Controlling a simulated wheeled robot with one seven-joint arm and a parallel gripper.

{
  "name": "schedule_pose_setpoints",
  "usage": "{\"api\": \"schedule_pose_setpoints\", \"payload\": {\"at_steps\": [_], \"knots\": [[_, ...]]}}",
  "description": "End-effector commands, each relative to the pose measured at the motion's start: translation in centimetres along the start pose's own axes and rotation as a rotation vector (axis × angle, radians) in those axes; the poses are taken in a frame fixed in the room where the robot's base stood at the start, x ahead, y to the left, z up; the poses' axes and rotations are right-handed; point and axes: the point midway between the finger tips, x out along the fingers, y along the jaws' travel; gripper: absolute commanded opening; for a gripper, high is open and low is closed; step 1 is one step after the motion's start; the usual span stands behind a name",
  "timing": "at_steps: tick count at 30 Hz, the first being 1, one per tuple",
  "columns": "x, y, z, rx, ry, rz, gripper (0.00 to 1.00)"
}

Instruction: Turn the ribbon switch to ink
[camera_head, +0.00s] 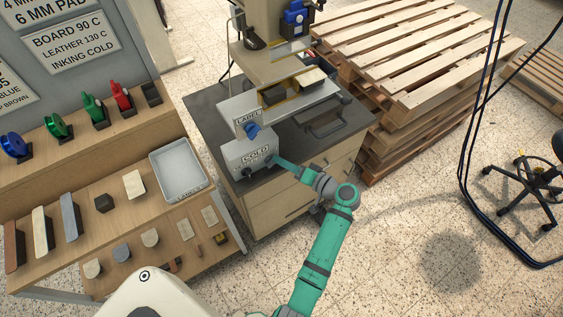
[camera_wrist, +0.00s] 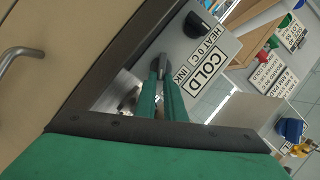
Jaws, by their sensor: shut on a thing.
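A stamping press stands on a dark-topped cabinet, with a light grey control box (camera_head: 243,156) at its front. The box carries a "COLD" sign (camera_wrist: 208,68) and small lettering reading "HEAT 0 C" and "INK". My gripper (camera_head: 272,160) is at the right part of the box's front. In the wrist view my gripper's green fingers (camera_wrist: 160,72) are shut on the switch beside the "INK" lettering, and they mostly hide it. The switch's exact pointing direction cannot be made out. A separate black knob (camera_wrist: 197,25) is on the box near "HEAT", apart from the fingers.
A blue knob (camera_head: 252,131) sits below the "LABEL" sign, just above the box. A grey tray (camera_head: 202,183) and a wooden shelf with ribbon reels and blocks stand at left. Stacked pallets (camera_head: 410,60) stand behind right.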

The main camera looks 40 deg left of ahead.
Motion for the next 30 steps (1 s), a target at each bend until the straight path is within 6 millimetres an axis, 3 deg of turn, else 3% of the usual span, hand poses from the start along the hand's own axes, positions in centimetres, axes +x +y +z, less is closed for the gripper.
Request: {"api": "schedule_pose_setpoints", "payload": {"at_steps": [19, 20, 21, 30], "knots": [[0.25, 0.0, 0.34, 0.046, -0.009, -0.023, 0.0], [0.26, 0.0, 0.34, 0.046, -0.009, -0.023, 0.17], [0.26, 0.0, 0.33, 0.046, -0.009, -0.023, 0.26], [0.18, 0.03, 0.22, 0.044, -0.006, -0.021, 0.28]]}}
